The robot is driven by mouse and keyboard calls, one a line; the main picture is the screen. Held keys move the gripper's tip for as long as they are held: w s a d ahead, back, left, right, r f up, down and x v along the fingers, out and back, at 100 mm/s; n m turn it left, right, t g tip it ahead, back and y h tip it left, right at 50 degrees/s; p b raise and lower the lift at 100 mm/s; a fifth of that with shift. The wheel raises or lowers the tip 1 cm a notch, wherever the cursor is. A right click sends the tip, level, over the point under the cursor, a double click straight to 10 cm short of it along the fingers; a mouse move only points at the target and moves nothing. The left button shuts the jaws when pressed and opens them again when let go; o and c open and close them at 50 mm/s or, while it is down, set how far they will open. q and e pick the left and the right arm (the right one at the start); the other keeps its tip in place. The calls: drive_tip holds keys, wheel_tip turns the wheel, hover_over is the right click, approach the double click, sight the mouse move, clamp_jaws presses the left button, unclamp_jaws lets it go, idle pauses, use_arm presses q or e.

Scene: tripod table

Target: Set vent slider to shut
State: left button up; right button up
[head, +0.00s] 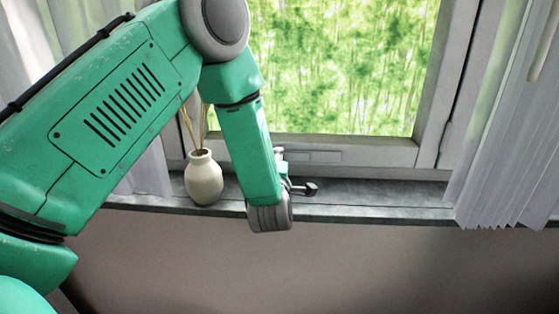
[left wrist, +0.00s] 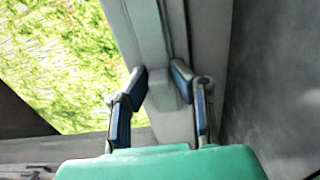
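The vent slider's long, slim plate (head: 318,156) sits on the lower rail of the window frame in the head view. Its left end is hidden behind my left arm. My left gripper (head: 297,172) is at the rail, at the plate's left part, mostly hidden by my own wrist. In the left wrist view my left gripper (left wrist: 158,78) shows two blue-padded fingers, apart. A pale grey block (left wrist: 166,96) on the frame shows between and behind the fingers; I cannot tell if it is the slider's knob or if they touch it. My right gripper is not in view.
A cream vase (head: 204,178) with dry stems stands on the grey sill (head: 380,196), close left of my wrist. A white curtain (head: 505,150) hangs at the right. The sill between my gripper and that curtain is clear.

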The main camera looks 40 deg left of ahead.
use_arm(q)
drive_tip(key=shift+d+f, duration=0.15)
drive_tip(key=shift+d, duration=0.05)
clamp_jaws()
drive_tip(key=shift+s+a+f, duration=0.1)
drive_tip(key=shift+s+a, duration=0.3)
drive_tip(key=shift+a, duration=0.1)
drive_tip(key=o, duration=0.8)
unclamp_jaws()
drive_tip(key=shift+f, duration=0.1)
drive_tip(key=shift+s+r, duration=0.1)
drive_tip(key=shift+r, duration=0.15)
drive_tip(key=v, duration=1.1)
drive_tip(key=shift+s+d+f, duration=0.1)
drive_tip(key=shift+s+d, duration=0.1)
drive_tip(key=shift+s, duration=0.15)
